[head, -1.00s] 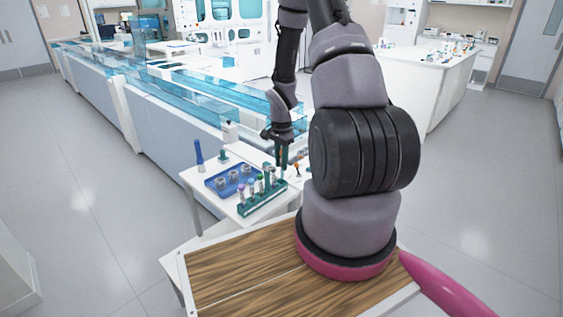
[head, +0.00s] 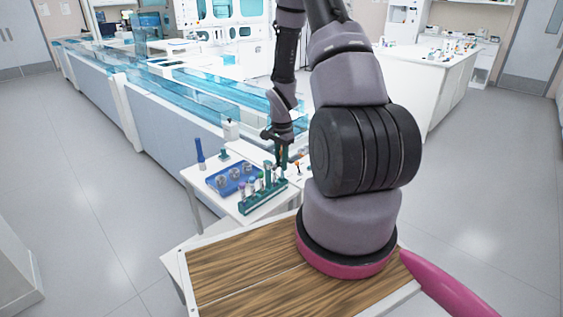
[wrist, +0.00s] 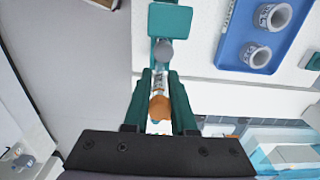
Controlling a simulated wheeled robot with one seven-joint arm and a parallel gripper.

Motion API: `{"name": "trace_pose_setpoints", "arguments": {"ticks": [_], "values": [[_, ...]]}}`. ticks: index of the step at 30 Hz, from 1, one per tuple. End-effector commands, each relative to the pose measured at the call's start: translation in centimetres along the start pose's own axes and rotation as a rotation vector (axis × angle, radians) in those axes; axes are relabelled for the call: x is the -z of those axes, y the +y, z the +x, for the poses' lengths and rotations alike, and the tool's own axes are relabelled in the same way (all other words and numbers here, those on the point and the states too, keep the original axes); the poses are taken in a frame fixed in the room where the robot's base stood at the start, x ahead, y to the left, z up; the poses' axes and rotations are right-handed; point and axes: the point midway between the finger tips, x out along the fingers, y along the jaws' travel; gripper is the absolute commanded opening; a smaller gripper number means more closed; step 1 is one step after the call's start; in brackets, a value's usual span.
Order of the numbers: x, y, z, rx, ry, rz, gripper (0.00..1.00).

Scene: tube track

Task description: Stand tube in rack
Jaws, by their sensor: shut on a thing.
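My gripper (wrist: 160,85) is shut on a clear tube with an orange cap (wrist: 160,107), which lies between its teal fingers in the wrist view. In the head view my gripper (head: 281,160) is at the right end of the teal rack (head: 263,200). Several capped tubes stand in the rack. In the wrist view a teal block (wrist: 170,20), which looks like the rack's end, lies ahead of the fingertips. A grey round top (wrist: 163,51) shows between them. The held tube's lower end is hidden, and I cannot tell if it touches the rack.
A blue tray (head: 230,180) with several grey cups sits behind the rack on the white table. A blue tube-like item (head: 200,153) and a small teal piece (head: 224,154) stand farther back. A glass-sided blue track (head: 215,90) runs behind the table.

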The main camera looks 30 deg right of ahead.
Motion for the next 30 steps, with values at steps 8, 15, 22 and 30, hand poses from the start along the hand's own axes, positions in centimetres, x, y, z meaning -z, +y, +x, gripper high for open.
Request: {"name": "trace_pose_setpoints", "arguments": {"ticks": [8, 15, 22, 30], "values": [[0.0, 0.0, 0.2, 0.0, 0.0, -0.001, 0.0], [0.0, 0.0, 0.5, 0.0, 0.0, -0.001, 0.0], [0.0, -0.1, 1.1, 0.0, 0.0, -0.001, 0.0], [0.0, 0.0, 1.4, 0.0, 0.001, -0.001, 0.0]]}}
